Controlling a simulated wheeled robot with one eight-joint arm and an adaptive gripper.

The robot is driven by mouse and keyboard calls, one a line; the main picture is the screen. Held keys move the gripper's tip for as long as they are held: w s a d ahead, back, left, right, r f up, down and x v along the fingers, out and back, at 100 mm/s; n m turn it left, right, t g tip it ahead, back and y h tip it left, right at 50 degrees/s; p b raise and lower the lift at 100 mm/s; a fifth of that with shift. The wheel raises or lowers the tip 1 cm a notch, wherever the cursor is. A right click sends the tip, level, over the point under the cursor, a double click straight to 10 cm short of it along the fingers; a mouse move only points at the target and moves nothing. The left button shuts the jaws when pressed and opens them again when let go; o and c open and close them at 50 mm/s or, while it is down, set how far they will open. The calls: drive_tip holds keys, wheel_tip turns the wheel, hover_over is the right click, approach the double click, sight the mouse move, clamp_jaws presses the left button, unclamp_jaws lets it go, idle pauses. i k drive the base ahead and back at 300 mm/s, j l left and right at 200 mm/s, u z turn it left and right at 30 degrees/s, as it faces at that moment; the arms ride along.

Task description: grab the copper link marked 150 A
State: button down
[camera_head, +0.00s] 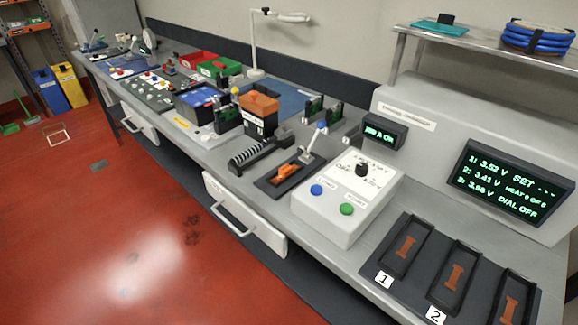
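Copper-coloured, I-shaped pieces lie in dark trays at the lower right of the bench: one (405,247) in the tray labelled 1, one (454,277) in the tray labelled 2, and one (510,310) in a third tray cut off by the bottom edge. I see no readable rating on any of them, so I cannot tell which thing is marked 150 A. My gripper is not in view.
A white control box (347,200) with a dial and blue and green buttons stands left of the trays. A lever switch (297,169) stands beyond it. A lit display (513,184) stands behind. A drawer (243,213) protrudes slightly. The red floor (130,220) is mostly clear.

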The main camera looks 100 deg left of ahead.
sight(284, 172)
drive_tip(key=k+u, duration=0.4)
drive_tip(key=u, duration=0.3)
drive_tip(key=k+u, duration=0.1)
drive_tip(key=u, duration=0.35)
drive_tip(key=k+j+u, duration=0.1)
drive_tip(key=u, duration=1.55)
drive_tip(key=l+u, duration=0.4)
drive_tip(key=l, duration=0.15)
drive_tip(key=k+l+u, duration=0.1)
drive_tip(key=l+u, duration=0.3)
drive_tip(key=j+z, duration=0.3)
drive_tip(key=j, duration=0.3)
